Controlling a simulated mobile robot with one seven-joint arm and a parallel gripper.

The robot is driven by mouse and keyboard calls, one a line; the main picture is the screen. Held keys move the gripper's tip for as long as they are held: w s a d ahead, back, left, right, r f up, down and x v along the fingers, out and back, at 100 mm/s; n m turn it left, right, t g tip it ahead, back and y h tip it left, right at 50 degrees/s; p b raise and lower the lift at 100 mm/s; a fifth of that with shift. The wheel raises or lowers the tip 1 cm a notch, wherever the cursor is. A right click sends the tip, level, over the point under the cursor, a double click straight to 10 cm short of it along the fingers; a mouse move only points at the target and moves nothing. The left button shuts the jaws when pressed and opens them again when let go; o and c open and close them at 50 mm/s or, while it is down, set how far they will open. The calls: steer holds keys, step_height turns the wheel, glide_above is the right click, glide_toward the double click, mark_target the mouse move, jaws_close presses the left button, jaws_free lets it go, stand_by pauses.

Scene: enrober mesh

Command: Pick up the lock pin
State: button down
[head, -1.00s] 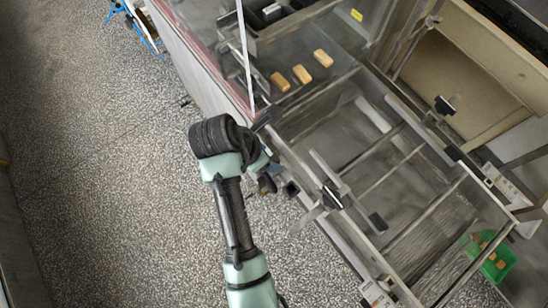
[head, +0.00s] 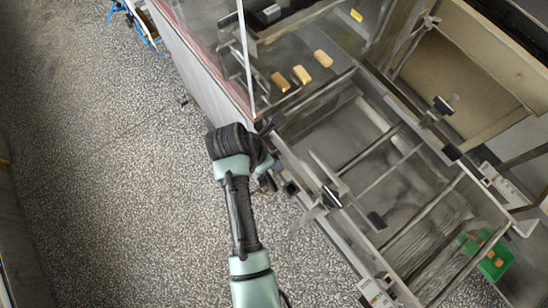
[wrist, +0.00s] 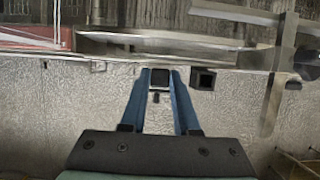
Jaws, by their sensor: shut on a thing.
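In the wrist view, my gripper (wrist: 160,80) has its two blue fingers closed on a small dark, square-ended piece, which I take to be the lock pin (wrist: 159,77). A small dark stub shows just below it between the fingers. To the right of the fingertips, apart from them, is a dark open square tube end (wrist: 203,79). In the head view, my gripper (head: 267,181) is beside the machine's near side rail, left of that square tube end. The pin cannot be made out there.
The machine frame (head: 326,172) with its cross bars and black knobs fills the right side. Several tan bars (head: 302,75) lie on the upper belt. A green crate (head: 490,262) with tan pieces stands at lower right. The speckled floor on the left is clear.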

stand_by(0.3)
step_height(320, 180, up, 16)
steer(key=p, duration=0.6)
steer(key=shift+f, duration=0.2)
stand_by(1.0)
steer(key=shift+f, duration=0.15)
